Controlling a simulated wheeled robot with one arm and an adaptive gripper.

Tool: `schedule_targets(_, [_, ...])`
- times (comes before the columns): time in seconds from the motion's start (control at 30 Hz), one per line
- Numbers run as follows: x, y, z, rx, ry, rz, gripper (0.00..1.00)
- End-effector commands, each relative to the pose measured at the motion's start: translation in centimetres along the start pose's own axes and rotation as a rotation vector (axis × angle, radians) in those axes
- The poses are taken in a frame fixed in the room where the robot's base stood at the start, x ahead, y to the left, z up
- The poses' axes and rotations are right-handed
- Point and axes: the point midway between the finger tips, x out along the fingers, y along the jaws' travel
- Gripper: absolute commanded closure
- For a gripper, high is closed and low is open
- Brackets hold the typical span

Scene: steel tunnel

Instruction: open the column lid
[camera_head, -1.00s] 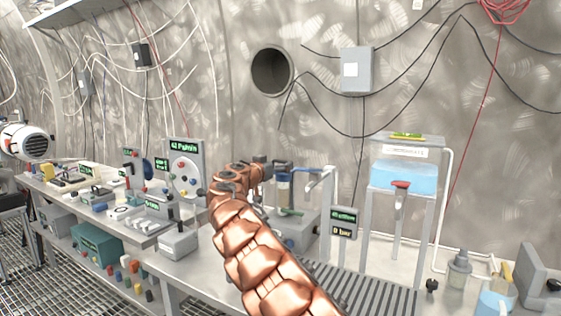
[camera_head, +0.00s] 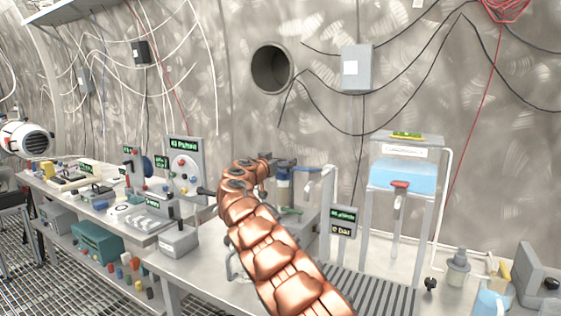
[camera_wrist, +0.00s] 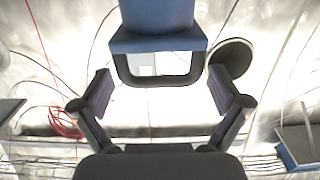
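The column (camera_head: 283,192), a pale cylinder with a dark blue top, stands on a grey base behind my copper arm in the head view. Its top is partly hidden by my wrist. In the wrist view a blue block (camera_wrist: 160,42), likely the column lid, fills the top centre, with a dark loop handle (camera_wrist: 158,80) on it. My gripper (camera_wrist: 162,92) is open, one finger on each side of the handle, with gaps between them. In the head view the gripper is largely hidden near the column top.
A white bent pipe (camera_head: 328,205) and a small display (camera_head: 343,222) stand right of the column. A water tank (camera_head: 402,176) on legs is further right. A gauge panel (camera_head: 187,172) stands left of my arm. The slotted bench area (camera_head: 370,290) in front is clear.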

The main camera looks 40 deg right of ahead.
Motion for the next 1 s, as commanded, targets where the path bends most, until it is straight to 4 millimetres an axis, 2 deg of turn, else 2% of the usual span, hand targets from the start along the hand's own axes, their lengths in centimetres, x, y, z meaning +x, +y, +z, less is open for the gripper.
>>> schedule_targets(0.07, [0.01,0.00,0.02,0.000,0.000,0.000,0.12])
schedule_targets(0.73, [0.03,0.04,0.05,0.000,-0.001,0.001,0.82])
schedule_targets(0.77, [0.03,0.04,0.05,0.000,-0.001,0.001,0.85])
schedule_targets(1.0, [-0.06,-0.08,0.01,0.001,-0.010,-0.001,0.85])
